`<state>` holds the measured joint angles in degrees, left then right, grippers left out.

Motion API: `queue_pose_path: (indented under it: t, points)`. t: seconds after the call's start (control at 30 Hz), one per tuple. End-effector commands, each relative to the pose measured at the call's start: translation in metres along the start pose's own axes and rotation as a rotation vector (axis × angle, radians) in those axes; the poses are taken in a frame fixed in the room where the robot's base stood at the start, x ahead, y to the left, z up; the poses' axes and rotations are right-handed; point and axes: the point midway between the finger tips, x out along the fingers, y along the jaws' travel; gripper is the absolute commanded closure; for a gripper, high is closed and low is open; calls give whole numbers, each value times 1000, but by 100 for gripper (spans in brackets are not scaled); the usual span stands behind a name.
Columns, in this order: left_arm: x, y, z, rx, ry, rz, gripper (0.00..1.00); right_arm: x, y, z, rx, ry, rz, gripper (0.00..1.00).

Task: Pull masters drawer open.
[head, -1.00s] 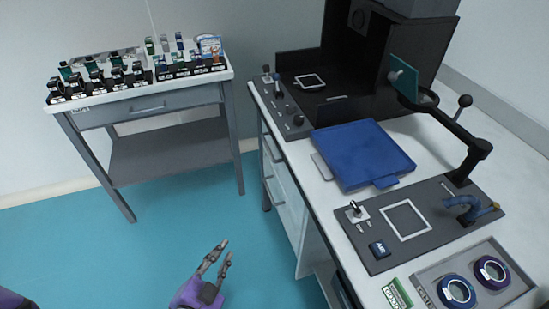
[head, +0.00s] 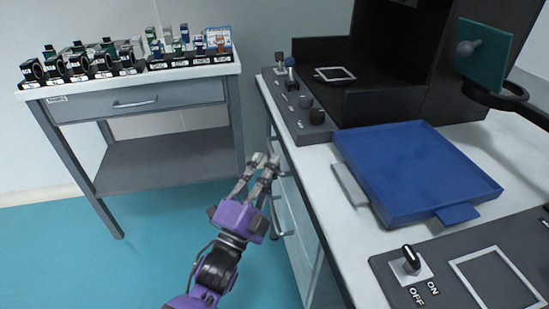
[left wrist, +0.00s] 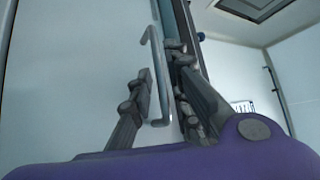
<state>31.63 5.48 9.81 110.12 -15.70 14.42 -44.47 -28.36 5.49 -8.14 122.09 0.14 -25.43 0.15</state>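My left gripper (head: 263,163) is beside the white drawer fronts (head: 289,222) of the cabinet under the bench. Its fingers are apart and point at the upper part of that front. In the left wrist view, a grey bar handle (left wrist: 158,80) on a pale front lies between the two open fingers (left wrist: 163,90); I cannot tell whether either touches it. The grey side table has a closed drawer (head: 140,102) with a bar handle and a small label. I cannot read which drawer is marked masters. My right gripper does not show.
The bench carries a blue tray (head: 418,170), a grey control panel (head: 302,108) and a dark hood (head: 410,70). Several small labelled items (head: 103,62) stand on the side table. The blue floor (head: 150,262) between is clear.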

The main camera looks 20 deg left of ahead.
Motion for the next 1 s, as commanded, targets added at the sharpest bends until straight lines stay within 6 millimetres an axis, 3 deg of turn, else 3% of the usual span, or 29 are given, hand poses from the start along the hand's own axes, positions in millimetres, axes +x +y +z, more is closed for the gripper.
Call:
queue_pose_path:
  t: [0.1, 0.3, 0.57, 0.7, 1.0]
  points:
    - [18, 1, 0, -1, 0, 0, 83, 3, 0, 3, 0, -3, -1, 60]
    - [33, 1, 1, -1, -1, 1, 83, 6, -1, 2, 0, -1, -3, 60]
    - [34, 0, 1, -1, -2, 2, 83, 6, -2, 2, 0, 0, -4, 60]
    - [34, 1, 1, -1, -2, 2, 100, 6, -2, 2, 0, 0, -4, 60]
    - [34, 1, 0, -2, -2, 2, 100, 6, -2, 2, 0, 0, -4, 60]
